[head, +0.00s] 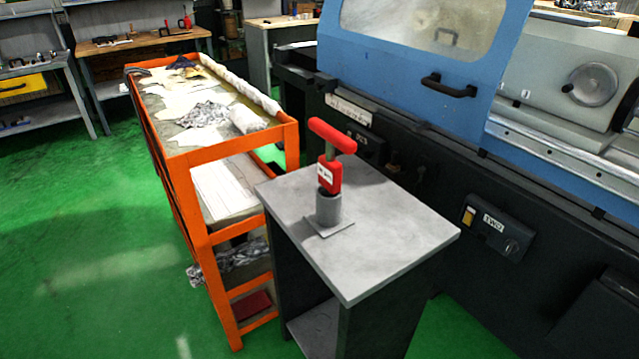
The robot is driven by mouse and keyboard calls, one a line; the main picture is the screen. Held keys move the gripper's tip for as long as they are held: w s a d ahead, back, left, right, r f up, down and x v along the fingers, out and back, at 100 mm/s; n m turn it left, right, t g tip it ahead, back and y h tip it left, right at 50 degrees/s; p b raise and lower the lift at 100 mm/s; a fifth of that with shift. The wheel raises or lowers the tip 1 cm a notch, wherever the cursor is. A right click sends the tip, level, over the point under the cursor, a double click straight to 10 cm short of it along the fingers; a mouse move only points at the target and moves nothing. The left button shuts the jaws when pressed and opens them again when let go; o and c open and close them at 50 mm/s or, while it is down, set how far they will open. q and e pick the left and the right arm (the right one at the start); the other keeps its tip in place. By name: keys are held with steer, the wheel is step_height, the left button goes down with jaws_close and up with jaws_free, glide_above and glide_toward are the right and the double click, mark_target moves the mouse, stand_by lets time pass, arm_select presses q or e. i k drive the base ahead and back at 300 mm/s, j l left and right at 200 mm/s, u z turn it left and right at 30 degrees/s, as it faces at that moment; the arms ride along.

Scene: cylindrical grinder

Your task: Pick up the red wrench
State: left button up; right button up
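The red wrench (332,160) has a red T-shaped handle, a dark shaft and a red lower block with a white label. It stands upright in a grey cylindrical holder (328,208) on a square base plate. The holder sits on the grey top of a small stand (392,228) in the middle of the head view. Its lower end is hidden inside the holder. Neither of my grippers shows in the head view.
A blue and black grinding machine (430,70) stands close behind and right of the stand. An orange cart (197,200) with cloths and papers is close on the left. Workbenches (140,45) line the back. Green floor (110,240) is clear at the left.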

mark_target(330, 172)
steer(key=k+j+z, duration=0.2)
steer(key=j, duration=0.15)
steer(key=j+z, duration=0.15)
steer(key=j, duration=0.15)
steer(key=z, duration=1.4)
steer(key=i+j, duration=0.2)
steer(key=i, duration=0.2)
steer(key=i+j+z, duration=0.1)
steer(key=i, duration=0.3)
steer(key=u, duration=1.9)
steer(key=i, duration=0.05)
